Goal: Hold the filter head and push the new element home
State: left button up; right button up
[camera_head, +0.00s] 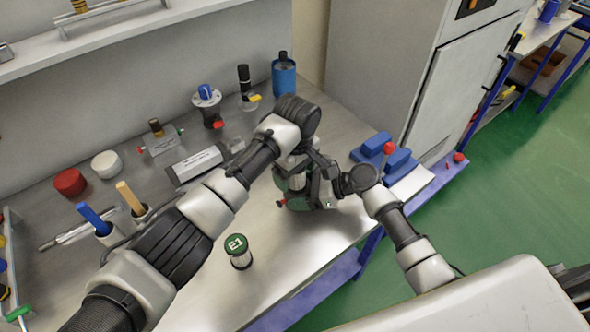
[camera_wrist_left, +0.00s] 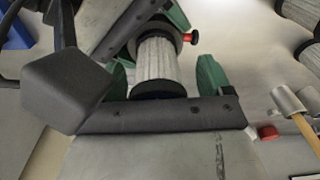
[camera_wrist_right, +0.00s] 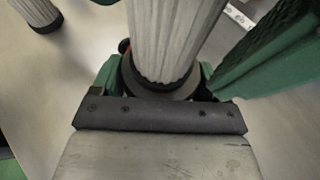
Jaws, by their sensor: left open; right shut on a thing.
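A white pleated filter element (camera_wrist_left: 158,62) with a dark end band stands between the spread green fingers of my left gripper (camera_wrist_left: 164,76), with gaps on both sides. Its other end meets the dark ring of the filter head (camera_wrist_left: 170,34), which has a red knob. In the right wrist view the element (camera_wrist_right: 170,35) rises from this ring; how deep it sits is hidden. My right gripper (camera_wrist_right: 155,84) is shut on the filter head. In the head view both grippers meet over the bench, and my left arm hides part of the element.
A green-capped element marked E1 (camera_head: 239,252) stands apart on the bench near its front. A blue block fixture (camera_head: 372,146) lies to the right. Red (camera_head: 70,182) and white (camera_head: 106,164) caps and tool holders lie left. The bench front is mostly clear.

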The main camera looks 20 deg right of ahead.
pick_arm(q)
jog(key=shift+s+d+r, duration=0.2)
jog(key=shift+d+r, duration=0.15)
jog(key=shift+r, duration=0.9)
jog(key=shift+s+d+r, duration=0.25)
jog(key=shift+d+r, duration=0.05)
jog(key=shift+r, duration=0.9)
jog(key=shift+s+d+r, duration=0.2)
jog(key=shift+d+r, duration=0.15)
jog(key=shift+r, duration=0.9)
pick_arm(e)
jog(key=shift+s+f, duration=0.15)
jog(key=shift+f, duration=0.15)
pick_arm(q)
notch_tip(320, 180, up, 7)
jog(key=w+a, duration=0.1)
jog(key=shift+a, duration=0.4)
pick_arm(e)
jog(key=shift+f, duration=0.1)
jog(key=shift+s, duration=0.1)
jog(key=o, duration=0.8)
jog(key=shift+a, duration=0.1)
pick_arm(q)
jog(key=shift+f, duration=0.2)
pick_arm(e)
jog(key=shift+o, duration=1.4)
jog(key=shift+w, duration=0.25)
jog(key=shift+r, duration=0.2)
